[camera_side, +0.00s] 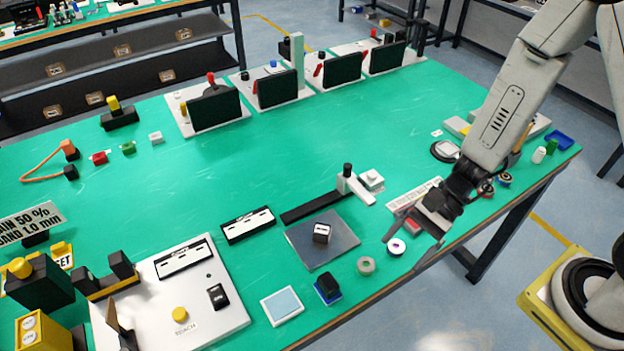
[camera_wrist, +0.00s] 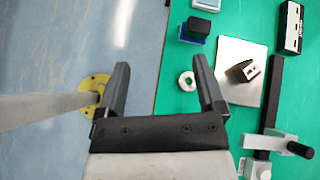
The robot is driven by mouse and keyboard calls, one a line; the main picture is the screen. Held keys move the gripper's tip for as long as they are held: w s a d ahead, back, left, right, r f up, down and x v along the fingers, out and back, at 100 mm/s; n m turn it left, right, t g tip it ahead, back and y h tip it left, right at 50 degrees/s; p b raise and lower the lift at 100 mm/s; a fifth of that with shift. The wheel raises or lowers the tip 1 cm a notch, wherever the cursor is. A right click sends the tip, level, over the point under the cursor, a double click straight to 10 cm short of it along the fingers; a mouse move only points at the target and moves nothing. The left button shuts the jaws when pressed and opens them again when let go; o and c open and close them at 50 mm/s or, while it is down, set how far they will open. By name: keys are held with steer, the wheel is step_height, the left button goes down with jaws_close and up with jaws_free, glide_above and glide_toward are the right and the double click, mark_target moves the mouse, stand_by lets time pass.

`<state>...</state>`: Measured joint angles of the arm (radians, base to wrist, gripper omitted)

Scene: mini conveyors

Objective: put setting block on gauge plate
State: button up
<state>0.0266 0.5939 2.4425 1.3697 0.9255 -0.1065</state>
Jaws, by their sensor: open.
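A small block with dark sides and a white marked face, which looks like the setting block (camera_side: 321,234), rests on the grey square gauge plate (camera_side: 342,250). In the wrist view the block (camera_wrist: 243,71) sits near the plate's middle, turned at an angle to the edges of the plate (camera_wrist: 232,50). My gripper (camera_side: 402,253) is open and empty, right of the plate near the table's front edge. The block is clear of both fingers.
A black rail with a white clamp (camera_side: 355,185) stands behind the plate. A black block on a blue base (camera_side: 327,288), a pale ring (camera_side: 366,265) and a white ring (camera_side: 396,246) lie near the front edge. The green table's middle is clear.

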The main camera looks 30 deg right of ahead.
steer(key=w+d+r+n+t+h, duration=0.1)
steer(key=d+r+n+h, duration=0.2)
steer(key=d+n+h, duration=0.2)
steer(key=w+d+r+n+t+h, duration=0.2)
steer(key=d+r+n+h, duration=0.2)
steer(key=d+n, duration=0.4)
steer(key=shift+r+n+t+h, duration=0.25)
steer(key=shift+n+t+h, duration=0.05)
steer(key=shift+n+h, duration=0.35)
